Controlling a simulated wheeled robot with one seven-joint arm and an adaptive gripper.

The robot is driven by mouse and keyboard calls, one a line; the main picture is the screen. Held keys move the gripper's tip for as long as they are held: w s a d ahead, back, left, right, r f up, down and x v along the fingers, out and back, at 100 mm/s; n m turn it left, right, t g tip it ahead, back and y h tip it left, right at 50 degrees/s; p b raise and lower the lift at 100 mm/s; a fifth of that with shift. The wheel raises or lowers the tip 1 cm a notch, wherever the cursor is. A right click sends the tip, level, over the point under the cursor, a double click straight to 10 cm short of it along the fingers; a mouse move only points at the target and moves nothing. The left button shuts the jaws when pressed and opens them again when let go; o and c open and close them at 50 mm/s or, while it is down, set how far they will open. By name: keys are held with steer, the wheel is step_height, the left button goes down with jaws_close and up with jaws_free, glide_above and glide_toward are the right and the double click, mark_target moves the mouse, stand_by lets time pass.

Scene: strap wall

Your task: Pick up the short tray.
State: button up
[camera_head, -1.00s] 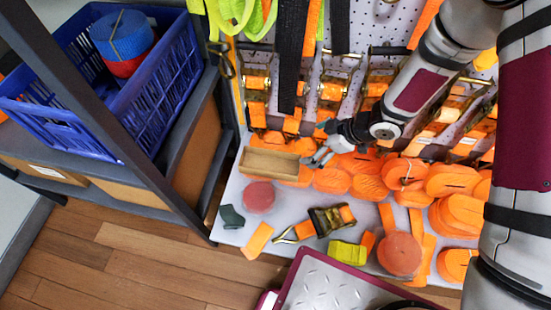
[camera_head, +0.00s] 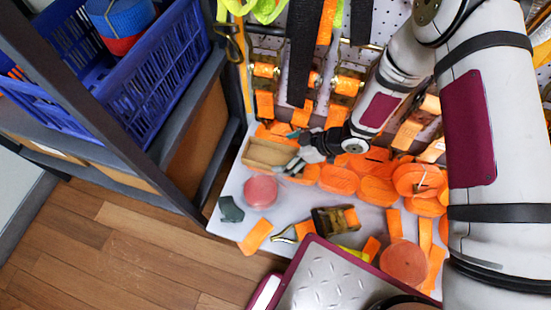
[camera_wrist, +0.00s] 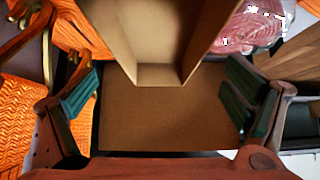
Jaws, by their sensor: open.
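The short tray (camera_head: 262,153) is a small, open, light-brown box on the white shelf, beside the orange strap rolls in the head view. In the wrist view the tray (camera_wrist: 165,110) fills the middle, with its hollow inside at the top and a flat brown face below. My gripper (camera_head: 292,165) is at the tray's right end in the head view. In the wrist view my gripper (camera_wrist: 163,98) is open, with one green-padded finger on each side of the brown face. A gap shows beside the right finger; whether the left finger touches is unclear.
A pink-red disc (camera_head: 260,191) lies just in front of the tray. Orange strap rolls (camera_head: 376,190) crowd its right side. A ratchet buckle (camera_head: 333,220) and a dark green piece (camera_head: 231,209) lie nearer. Straps hang behind. A blue crate (camera_head: 155,90) stands on a rack at left.

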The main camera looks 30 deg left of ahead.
mark_target(266, 158)
steer(key=b+x, duration=0.2)
steer(key=x, duration=0.3)
steer(key=shift+w+d+f+b, duration=0.1)
steer(key=shift+f+b, duration=0.1)
steer(key=shift+b, duration=0.1)
steer(key=c, duration=1.2)
